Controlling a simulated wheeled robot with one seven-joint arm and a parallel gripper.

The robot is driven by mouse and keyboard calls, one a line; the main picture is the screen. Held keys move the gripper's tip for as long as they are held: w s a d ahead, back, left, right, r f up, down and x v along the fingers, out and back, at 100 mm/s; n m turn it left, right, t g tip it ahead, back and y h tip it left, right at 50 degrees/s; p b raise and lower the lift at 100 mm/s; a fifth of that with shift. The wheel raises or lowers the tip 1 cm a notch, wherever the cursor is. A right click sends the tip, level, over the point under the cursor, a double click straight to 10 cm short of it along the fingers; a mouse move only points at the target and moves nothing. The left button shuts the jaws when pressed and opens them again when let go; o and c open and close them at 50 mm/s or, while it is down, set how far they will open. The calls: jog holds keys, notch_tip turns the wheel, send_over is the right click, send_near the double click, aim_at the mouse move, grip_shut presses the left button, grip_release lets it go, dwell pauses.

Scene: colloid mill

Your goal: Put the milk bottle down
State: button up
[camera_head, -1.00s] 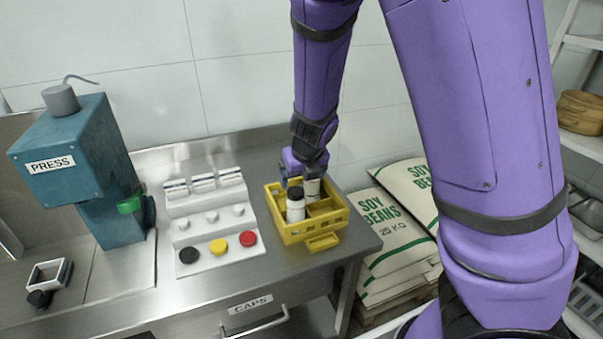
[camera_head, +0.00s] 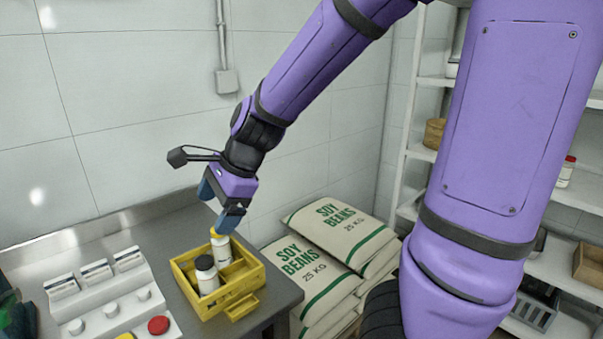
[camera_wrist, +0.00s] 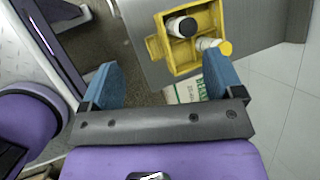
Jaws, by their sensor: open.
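A white bottle with a yellow cap (camera_head: 221,249) stands in a back compartment of the yellow divided crate (camera_head: 241,287). A white bottle with a black cap (camera_head: 207,276) stands in a front compartment. In the wrist view the black-capped bottle (camera_wrist: 181,27) and the yellow-capped bottle (camera_wrist: 203,44) show in the crate (camera_wrist: 160,22). My gripper (camera_head: 216,206) is open and empty just above the yellow-capped bottle, its blue fingers spread. They also show wide apart in the wrist view (camera_wrist: 162,82). I cannot tell which bottle holds milk.
Stacked soy bean sacks (camera_head: 318,262) lie right of the table. Shelves (camera_head: 432,140) stand at the right. The wall is behind.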

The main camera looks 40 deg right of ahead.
jog(key=s+d+r+n+h, duration=0.2)
jog(key=s+r+n, duration=0.3)
jog(key=s+n, duration=0.3)
jog(key=s+d+r+n+t+h, duration=0.1)
jog(key=s+d+r+n, duration=0.3)
jog(key=s+n, duration=0.4)
jog(key=r+n+h, duration=0.1)
jog(key=n, duration=0.1)
jog(key=shift+s+d+r+n+h, duration=0.2)
jog(key=shift+d+n+h, duration=0.1)
jog(key=shift+n, duration=0.1)
